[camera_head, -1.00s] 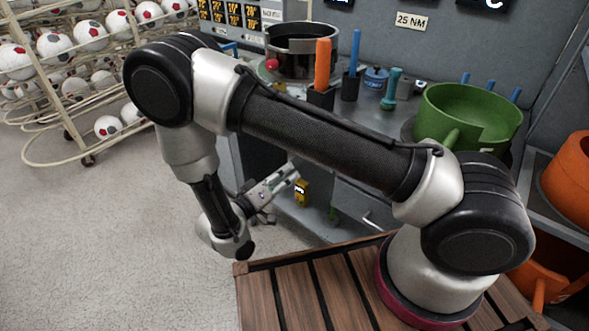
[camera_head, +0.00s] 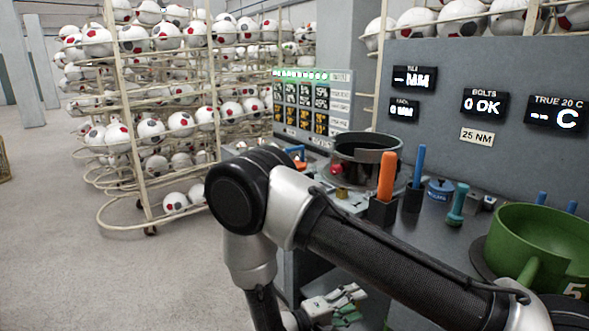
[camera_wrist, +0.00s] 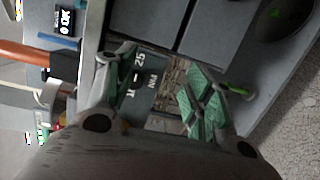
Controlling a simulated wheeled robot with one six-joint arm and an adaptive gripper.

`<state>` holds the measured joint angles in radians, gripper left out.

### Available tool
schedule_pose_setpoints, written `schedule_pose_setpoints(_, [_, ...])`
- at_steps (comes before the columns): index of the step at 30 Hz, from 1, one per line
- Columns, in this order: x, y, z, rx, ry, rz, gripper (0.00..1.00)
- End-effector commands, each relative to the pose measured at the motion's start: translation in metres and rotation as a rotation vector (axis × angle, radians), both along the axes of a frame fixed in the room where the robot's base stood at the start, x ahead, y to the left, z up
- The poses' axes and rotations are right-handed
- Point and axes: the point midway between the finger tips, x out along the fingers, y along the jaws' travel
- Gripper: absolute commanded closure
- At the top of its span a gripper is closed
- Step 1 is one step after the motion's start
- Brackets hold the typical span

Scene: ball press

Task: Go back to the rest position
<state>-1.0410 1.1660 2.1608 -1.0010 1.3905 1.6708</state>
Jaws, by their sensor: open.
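My gripper (camera_head: 338,306) shows at the bottom of the head view, low beside the front of the grey workbench (camera_head: 440,235). My arm folds down to it, and the lower links are cut off by the picture edge. In the wrist view my gripper (camera_wrist: 152,88) has its two green-padded fingers spread apart. Nothing shows held between them. Behind the fingers is a grey surface with a label, seen sideways.
The bench carries a black pot (camera_head: 367,155), an orange-handled tool (camera_head: 387,175), a blue-handled tool (camera_head: 418,165), a teal tool (camera_head: 457,203) and a green pot (camera_head: 540,240). Ball racks (camera_head: 145,130) stand at left. The floor (camera_head: 100,270) at left is clear.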

Motion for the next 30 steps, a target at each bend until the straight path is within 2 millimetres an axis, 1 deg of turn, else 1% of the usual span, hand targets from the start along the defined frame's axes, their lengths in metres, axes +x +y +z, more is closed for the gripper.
schedule_pose_setpoints(1, [-0.008, -0.006, 0.005, -0.019, 0.094, -0.035, 0.47])
schedule_pose_setpoints(4, [-0.024, -0.019, 0.023, -0.022, 0.306, -0.125, 0.47])
schedule_pose_setpoints(7, [-0.037, -0.034, 0.049, 0.047, 0.513, -0.218, 0.47])
schedule_pose_setpoints(11, [-0.052, -0.052, 0.085, 0.215, 0.729, -0.299, 0.47])
schedule_pose_setpoints(15, [-0.067, -0.071, 0.126, 0.468, 0.882, -0.323, 0.47])
schedule_pose_setpoints(19, [-0.079, -0.086, 0.163, 0.717, 0.931, -0.293, 0.47])
schedule_pose_setpoints(23, [-0.089, -0.102, 0.198, 0.953, 0.893, -0.236, 0.47])
schedule_pose_setpoints(26, [-0.098, -0.115, 0.224, 1.116, 0.808, -0.191, 0.47])
schedule_pose_setpoints(30, [-0.111, -0.136, 0.26, 1.312, 0.612, -0.151, 0.47])
